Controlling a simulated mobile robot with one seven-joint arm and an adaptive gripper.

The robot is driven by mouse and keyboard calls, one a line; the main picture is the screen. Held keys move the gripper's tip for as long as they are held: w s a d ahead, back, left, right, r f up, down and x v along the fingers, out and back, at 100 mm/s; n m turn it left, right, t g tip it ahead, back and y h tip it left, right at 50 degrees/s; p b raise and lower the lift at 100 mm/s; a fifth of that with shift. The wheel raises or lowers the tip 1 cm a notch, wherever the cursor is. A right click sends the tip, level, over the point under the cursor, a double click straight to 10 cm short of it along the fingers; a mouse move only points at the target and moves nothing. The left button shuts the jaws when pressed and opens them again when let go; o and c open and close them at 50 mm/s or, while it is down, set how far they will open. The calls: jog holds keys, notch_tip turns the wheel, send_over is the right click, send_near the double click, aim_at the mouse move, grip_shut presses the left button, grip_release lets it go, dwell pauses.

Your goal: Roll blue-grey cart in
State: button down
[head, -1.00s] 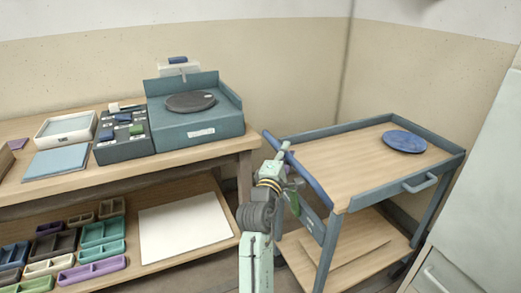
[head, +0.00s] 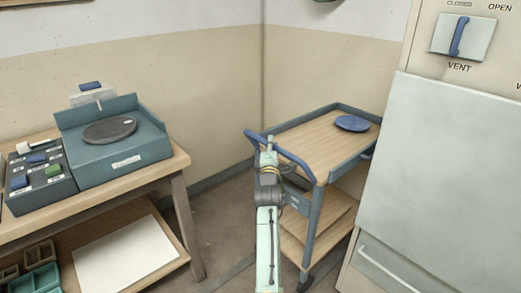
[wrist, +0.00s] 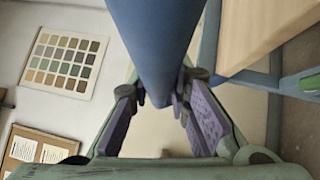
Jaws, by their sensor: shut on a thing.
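The blue-grey cart (head: 313,212) stands in the room's corner, with a wooden top (head: 308,139) and a lower wooden shelf. Its blue push handle (head: 293,158) curves along the near left side. My gripper (head: 268,150) is at this handle in the head view. In the wrist view, the purple-padded fingers of my gripper (wrist: 166,105) are shut on the blue handle bar (wrist: 155,40), one on each side. A round blue disc (head: 352,123) lies flat on the cart's top at the far right.
A wooden workbench (head: 186,215) with a teal wheel unit (head: 120,160) stands at left; bare floor (head: 225,225) lies between it and the cart. A pale cabinet (head: 440,190) with a VENT lever (head: 459,36) stands close on the cart's right.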

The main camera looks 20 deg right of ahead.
jog(key=shift+w+d+r, duration=0.1)
jog(key=shift+d+r, duration=0.05)
jog(key=shift+d, duration=0.4)
jog(key=c, duration=1.5)
grip_release()
jog(key=shift+d, duration=0.1)
jog(key=shift+w, duration=0.1)
jog(key=v, duration=1.2)
